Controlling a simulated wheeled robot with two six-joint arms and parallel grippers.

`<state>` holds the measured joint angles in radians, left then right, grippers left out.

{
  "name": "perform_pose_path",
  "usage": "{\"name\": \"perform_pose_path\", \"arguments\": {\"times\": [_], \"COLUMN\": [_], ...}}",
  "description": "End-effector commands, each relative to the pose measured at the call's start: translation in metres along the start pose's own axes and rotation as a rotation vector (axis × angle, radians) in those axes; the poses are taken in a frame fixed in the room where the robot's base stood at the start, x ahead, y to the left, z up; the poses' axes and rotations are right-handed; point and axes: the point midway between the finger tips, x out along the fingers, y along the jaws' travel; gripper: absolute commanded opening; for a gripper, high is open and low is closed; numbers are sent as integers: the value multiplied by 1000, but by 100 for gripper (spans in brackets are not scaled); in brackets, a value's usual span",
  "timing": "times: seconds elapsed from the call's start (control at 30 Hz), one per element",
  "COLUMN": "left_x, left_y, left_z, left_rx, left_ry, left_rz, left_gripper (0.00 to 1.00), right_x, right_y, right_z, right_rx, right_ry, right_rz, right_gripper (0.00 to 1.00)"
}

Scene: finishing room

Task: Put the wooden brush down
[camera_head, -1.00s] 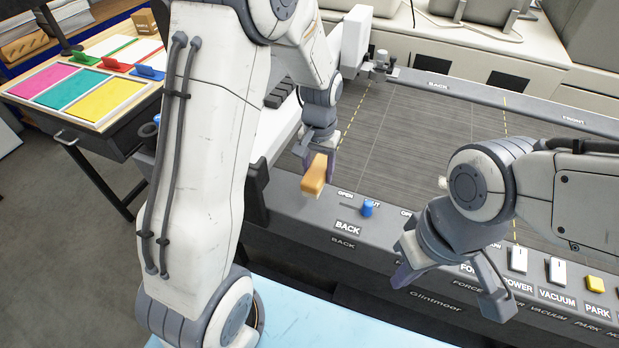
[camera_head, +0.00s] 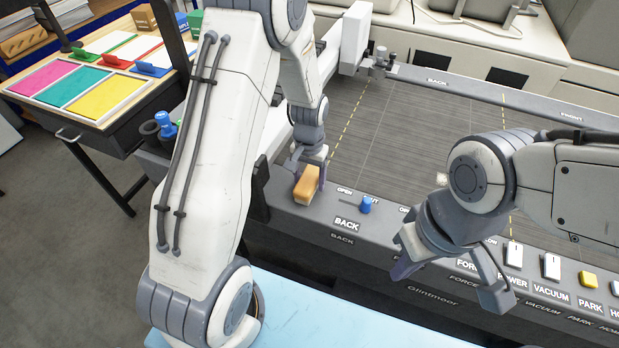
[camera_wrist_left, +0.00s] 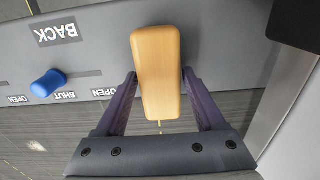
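The wooden brush (camera_head: 307,185) is a tan block over the grey front ledge of the machine, left of the BACK label. My left gripper (camera_head: 311,170) points down at it and is shut on it. In the left wrist view the brush (camera_wrist_left: 157,72) sits between the two purple-grey fingers, which appear to touch its sides. Its underside is hidden, so I cannot tell for sure whether it touches the ledge. My right gripper (camera_head: 452,284) is open and empty above the front panel at right.
A blue knob (camera_head: 366,205) on the OPEN/SHUT slider stands just right of the brush. Power and vacuum switches (camera_head: 513,254) and a yellow park button (camera_head: 588,280) line the panel. A side table holds coloured sheets (camera_head: 107,95).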

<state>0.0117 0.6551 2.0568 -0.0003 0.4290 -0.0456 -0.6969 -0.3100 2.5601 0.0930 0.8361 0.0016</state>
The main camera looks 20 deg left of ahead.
Motion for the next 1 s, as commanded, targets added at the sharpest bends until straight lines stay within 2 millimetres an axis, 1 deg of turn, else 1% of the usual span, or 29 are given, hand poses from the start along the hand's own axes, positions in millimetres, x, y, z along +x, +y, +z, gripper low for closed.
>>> {"name": "perform_pose_path", "arguments": {"times": [0.3,0.4,0.47,0.57,0.83,1.0], "left_x": [-1,-7,-10,-26,-85,-111], "left_y": [0,0,0,0,0,0], "left_z": [0,0,-1,-2,-2,-1], "left_rx": [0,0,0,0,0,0], "left_ry": [0,1,4,7,9,5], "left_rz": [0,0,0,0,0,0], "left_gripper": [87,87,87,87,87,87], "right_x": [-1,-4,0,4,16,20], "right_y": [0,0,0,0,1,1], "right_z": [0,0,0,0,1,1], "right_rx": [0,0,0,0,-1,-1], "right_ry": [0,0,0,0,0,0], "right_rz": [0,0,0,0,0,0], "right_gripper": [0,0,0,0,0,0]}}
